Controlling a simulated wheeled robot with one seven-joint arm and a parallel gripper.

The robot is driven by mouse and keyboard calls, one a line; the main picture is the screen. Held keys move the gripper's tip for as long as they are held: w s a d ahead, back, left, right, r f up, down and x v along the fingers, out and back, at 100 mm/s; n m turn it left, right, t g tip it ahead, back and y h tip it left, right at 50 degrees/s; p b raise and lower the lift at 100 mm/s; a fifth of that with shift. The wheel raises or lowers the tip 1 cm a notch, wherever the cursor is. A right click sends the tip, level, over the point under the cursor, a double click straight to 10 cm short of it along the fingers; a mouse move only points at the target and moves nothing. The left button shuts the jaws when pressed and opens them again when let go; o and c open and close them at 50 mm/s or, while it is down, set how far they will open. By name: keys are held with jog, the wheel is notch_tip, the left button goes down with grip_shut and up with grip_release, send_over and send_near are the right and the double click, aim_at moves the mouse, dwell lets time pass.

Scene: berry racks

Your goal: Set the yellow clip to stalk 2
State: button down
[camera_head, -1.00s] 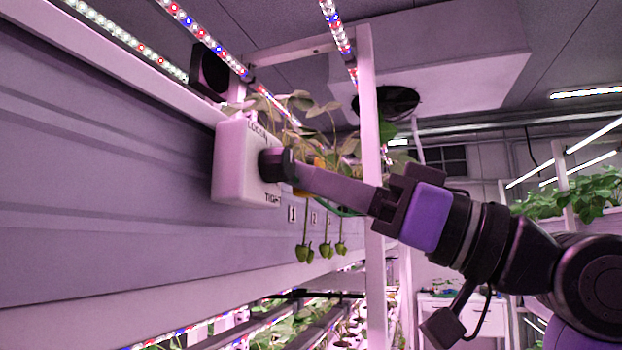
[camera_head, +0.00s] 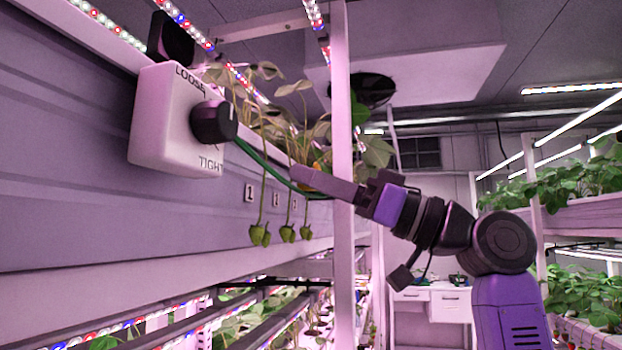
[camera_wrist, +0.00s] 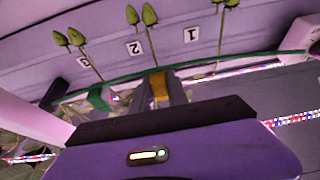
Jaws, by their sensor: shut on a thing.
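My gripper (camera_wrist: 159,90) is shut on the yellow clip (camera_wrist: 159,86) in the wrist view. A green line (camera_wrist: 205,68) passes at the clip. Stalk 2 (camera_wrist: 153,50) runs from its green berries (camera_wrist: 149,14) towards the clip and lines up with it; whether the clip is around it I cannot tell. Stalk 3 (camera_wrist: 90,64) is to the left, stalk 1 (camera_wrist: 219,40) to the right. In the head view my gripper (camera_head: 298,173) is in front of the plants, above the hanging berries (camera_head: 288,234). The clip is hard to make out there.
A white box (camera_head: 165,140) with a black knob (camera_head: 213,122), marked LOOSE and TIGHT, is on the gutter wall (camera_head: 70,170). The green line leads from it to my gripper. A white post (camera_head: 342,220) stands beside my arm. Number plates (camera_head: 249,193) mark the stalks.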

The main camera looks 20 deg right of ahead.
jog(key=c, duration=1.6)
grip_release()
jog(key=shift+o, duration=0.2)
jog(key=shift+d, duration=0.1)
jog(key=b+v, duration=0.2)
jog(key=v, duration=0.5)
jog(key=shift+s+d, duration=0.2)
jog(key=shift+d, duration=0.05)
jog(key=shift+f, duration=0.1)
